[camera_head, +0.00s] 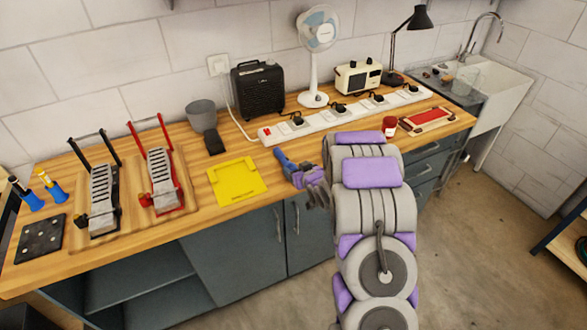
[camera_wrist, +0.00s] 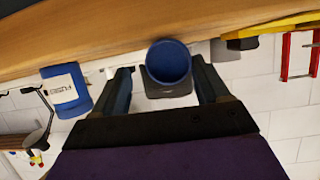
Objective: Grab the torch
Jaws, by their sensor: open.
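The torch shows in the wrist view as a round, dark blue end (camera_wrist: 168,62) with a darker inside, facing the camera. It sits between the two fingers of my gripper (camera_wrist: 164,82), which is open with a finger on each side. I cannot tell whether either finger touches it. In the head view, my gripper (camera_head: 308,178) is at the front edge of the wooden bench, right of the yellow mat (camera_head: 237,181). A slim blue shape (camera_head: 284,160) extends from it over the bench; I cannot tell torch from finger there. My arm hides part of the bench.
A blue jar labelled FUSES (camera_wrist: 65,90) is beside the gripper in the wrist view. A white power strip (camera_head: 345,115) lies behind. A red jar (camera_head: 389,126) is to the right of my arm.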

